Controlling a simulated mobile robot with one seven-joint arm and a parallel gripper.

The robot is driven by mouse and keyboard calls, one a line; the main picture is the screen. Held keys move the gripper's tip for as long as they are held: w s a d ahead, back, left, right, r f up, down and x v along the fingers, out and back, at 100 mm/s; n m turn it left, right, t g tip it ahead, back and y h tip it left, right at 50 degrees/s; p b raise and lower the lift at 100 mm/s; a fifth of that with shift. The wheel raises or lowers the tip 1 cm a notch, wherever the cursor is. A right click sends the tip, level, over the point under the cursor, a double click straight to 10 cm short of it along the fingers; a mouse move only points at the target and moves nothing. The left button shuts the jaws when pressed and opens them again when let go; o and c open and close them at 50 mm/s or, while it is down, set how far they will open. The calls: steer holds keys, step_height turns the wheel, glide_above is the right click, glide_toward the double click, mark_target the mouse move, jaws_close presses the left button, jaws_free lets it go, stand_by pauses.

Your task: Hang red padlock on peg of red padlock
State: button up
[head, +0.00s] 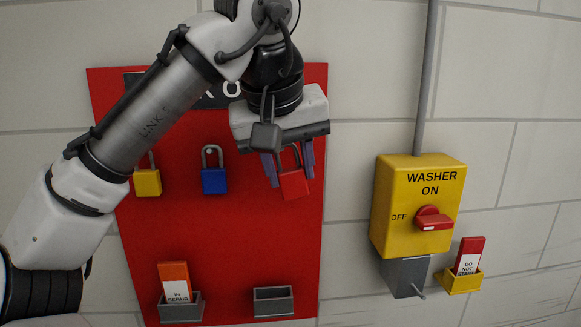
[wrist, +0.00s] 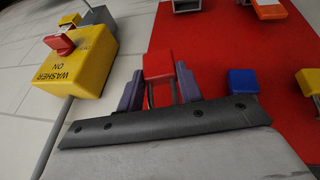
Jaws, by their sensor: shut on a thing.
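The red padlock (head: 293,184) is between the purple fingers of my gripper (head: 289,168), in front of the right part of the red board (head: 240,230). My gripper is shut on it, with the shackle up between the fingers and the body below, slightly tilted. In the wrist view the red padlock (wrist: 158,65) sits between the two fingers of my gripper (wrist: 158,88). The peg of the red padlock is hidden behind my gripper and the padlock. I cannot tell whether the shackle touches it.
A blue padlock (head: 214,180) and a yellow padlock (head: 147,182) hang to the left on the board. Below are a grey holder with an orange tag (head: 174,280) and an empty grey holder (head: 273,302). A yellow washer switch box (head: 412,200) and a red tag (head: 469,254) are to the right.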

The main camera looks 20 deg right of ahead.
steer(key=shift+w+d+f+p, duration=0.1)
steer(key=shift+w+d+f, duration=0.2)
steer(key=shift+w, duration=0.8)
steer(key=shift+w+d+f+p, duration=0.15)
steer(key=shift+w+d, duration=0.2)
steer(key=shift+w, duration=0.8)
steer(key=shift+w+d+f+p, duration=0.1)
steer(key=shift+w+d+f, duration=0.2)
steer(key=shift+w, duration=0.8)
steer(key=o, duration=1.1)
steer(key=shift+r, duration=0.1)
glide_toward(284, 159)
steer(key=s+r, duration=0.1)
steer(key=s+a, duration=0.1)
steer(key=s+r, duration=0.1)
steer(key=shift+s+a+r, duration=0.3)
steer(key=shift+f, duration=0.1)
